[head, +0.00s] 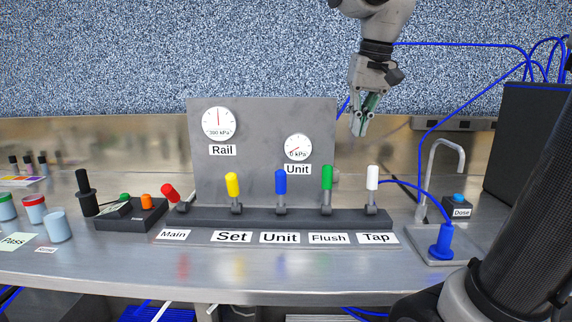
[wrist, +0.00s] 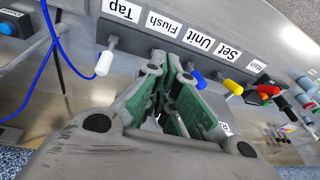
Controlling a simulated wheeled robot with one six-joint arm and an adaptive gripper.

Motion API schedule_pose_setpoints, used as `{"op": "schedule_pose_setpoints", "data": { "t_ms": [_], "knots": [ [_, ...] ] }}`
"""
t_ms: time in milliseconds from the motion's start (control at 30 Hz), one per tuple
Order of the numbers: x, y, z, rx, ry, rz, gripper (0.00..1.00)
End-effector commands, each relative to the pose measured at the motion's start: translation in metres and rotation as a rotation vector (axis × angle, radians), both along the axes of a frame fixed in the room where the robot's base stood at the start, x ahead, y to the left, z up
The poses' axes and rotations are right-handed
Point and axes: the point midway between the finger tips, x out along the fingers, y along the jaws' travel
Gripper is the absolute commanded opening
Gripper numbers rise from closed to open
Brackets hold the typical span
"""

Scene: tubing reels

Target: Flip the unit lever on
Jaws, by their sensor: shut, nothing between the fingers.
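The Unit lever has a blue handle (head: 280,181) and stands about upright on the dark rail, behind the "Unit" label (head: 279,238). The blue handle also shows in the wrist view (wrist: 198,77), just right of my fingers. My gripper (head: 359,128) is shut and empty. It hangs above the right end of the lever row, up and to the right of the blue lever and apart from it. In the wrist view my gripper (wrist: 174,62) covers the green lever. The Unit gauge (head: 298,147) reads 0 kPa.
Yellow (head: 232,184), green (head: 326,177) and white (head: 372,177) levers stand upright beside it; the red Main lever (head: 170,192) leans left. A grey panel (head: 260,125) rises behind. A tap (head: 432,170) and blue tubing are at the right. The bench front is clear.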

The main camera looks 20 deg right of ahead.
Motion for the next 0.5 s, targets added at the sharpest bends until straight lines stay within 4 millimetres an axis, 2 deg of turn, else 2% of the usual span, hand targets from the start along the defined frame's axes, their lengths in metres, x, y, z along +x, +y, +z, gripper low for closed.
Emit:
{"op": "schedule_pose_setpoints", "data": {
  "t_ms": [267, 500],
  "knots": [
    [0.074, 0.018, 0.036, 0.033, 0.071, -0.089, 0.0],
    [0.17, 0.05, 0.055, 0.06, 0.179, -0.223, 0.0]
  ]
}}
